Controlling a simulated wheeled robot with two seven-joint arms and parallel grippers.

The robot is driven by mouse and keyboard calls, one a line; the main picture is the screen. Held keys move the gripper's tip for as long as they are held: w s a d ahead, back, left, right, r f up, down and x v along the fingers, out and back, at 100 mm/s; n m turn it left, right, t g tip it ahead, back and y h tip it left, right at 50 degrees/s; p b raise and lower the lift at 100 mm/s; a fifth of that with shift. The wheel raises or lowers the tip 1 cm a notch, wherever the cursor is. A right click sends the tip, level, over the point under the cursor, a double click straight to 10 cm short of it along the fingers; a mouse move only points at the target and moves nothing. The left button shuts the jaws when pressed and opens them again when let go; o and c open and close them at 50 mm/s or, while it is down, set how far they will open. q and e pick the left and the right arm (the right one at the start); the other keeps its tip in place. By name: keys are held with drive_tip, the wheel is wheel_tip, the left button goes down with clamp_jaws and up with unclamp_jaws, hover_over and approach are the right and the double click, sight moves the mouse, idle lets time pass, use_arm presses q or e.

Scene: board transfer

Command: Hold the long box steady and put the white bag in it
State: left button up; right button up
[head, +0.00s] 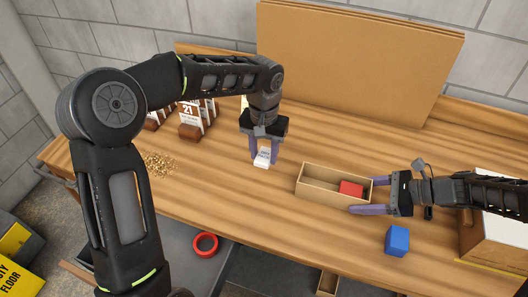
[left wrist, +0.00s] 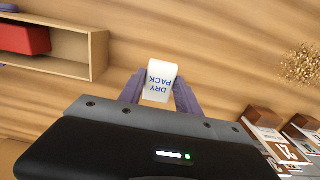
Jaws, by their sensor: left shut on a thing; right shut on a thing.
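The white bag (head: 263,157) is between the fingers of my left gripper (head: 264,156), which is shut on it, left of the long box. In the left wrist view the bag (left wrist: 160,80) shows the words "DRY PACK". The long box (head: 318,189) is an open cardboard box on the table. A red block (head: 351,189) lies inside it at the right end. My right gripper (head: 369,196) is shut on the right end of the long box, one finger on its near side; the far finger is partly hidden.
A blue cube (head: 397,240) stands in front of my right gripper. Dark-based calendar-like stands (head: 190,130) and a pile of small grains (head: 158,164) are at the left. A large cardboard sheet (head: 350,60) stands behind. A white-topped box (head: 495,240) is at the right.

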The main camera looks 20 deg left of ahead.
use_arm(q)
drive_tip(key=d+r+m, duration=0.3)
drive_tip(key=d+m, duration=0.1)
drive_tip(key=d, duration=0.6)
drive_tip(key=m, duration=0.9)
approach(319, 166)
drive_tip(key=s+f, duration=0.2)
drive_tip(key=s, duration=0.1)
drive_tip(key=m, duration=0.5)
drive_tip(key=shift+s+d+r, duration=0.1)
drive_tip(key=shift+s+r, duration=0.1)
drive_tip(key=shift+r, duration=0.05)
drive_tip(key=shift+f, duration=0.2)
drive_tip(key=shift+f, duration=1.85)
drive_tip(key=shift+f, duration=0.25)
drive_tip(key=o, duration=1.4)
